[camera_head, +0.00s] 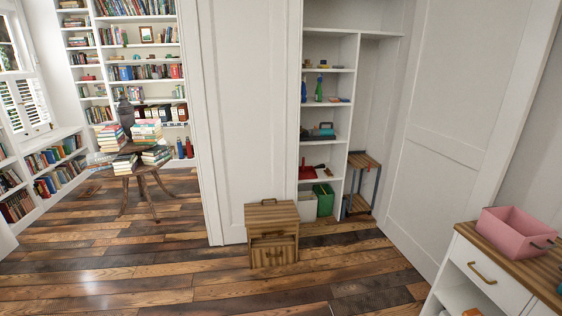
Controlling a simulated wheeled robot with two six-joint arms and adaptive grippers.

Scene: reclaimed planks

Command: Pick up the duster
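I cannot pick out a duster for certain. The open closet shelves (330,143) right of centre hold small cleaning-type items. A red item with a dark stick-like part (307,172) lies on a low shelf; it looks like a dustpan or brush, but it is too small to tell. A blue-and-dark item (322,131) sits on the shelf above it. Blue and green bottles (318,90) stand higher up. Neither of my grippers shows in the head view.
A wooden cabinet (271,216) stands on the floor before the closet. A green bin (324,199) and a wooden stool (363,160) are inside it. A pink box (515,232) sits on the counter at right. A round table (127,151) holds books. The plank floor (130,270) is clear.

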